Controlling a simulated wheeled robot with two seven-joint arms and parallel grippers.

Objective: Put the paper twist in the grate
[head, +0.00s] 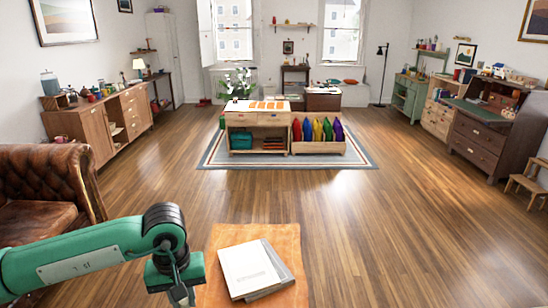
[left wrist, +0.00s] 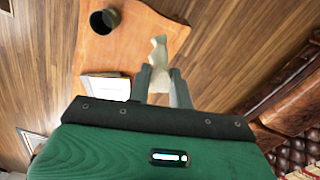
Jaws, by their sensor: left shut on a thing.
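A pale, cream paper twist (left wrist: 158,52) shows in the left wrist view, standing out between and beyond my left gripper's fingers. My left gripper (left wrist: 160,76) is shut on its near part. In the head view my left gripper (head: 182,295) is at the bottom edge, left of a small orange-brown table, and the twist cannot be made out there. The grate is in neither view. My right gripper is not in view.
The orange-brown table (head: 222,290) bears pale books (head: 250,268). A dark cup (left wrist: 104,20) is on it in the left wrist view. A brown leather sofa (head: 45,190) is at left. The wooden floor (head: 420,230) is clear at right.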

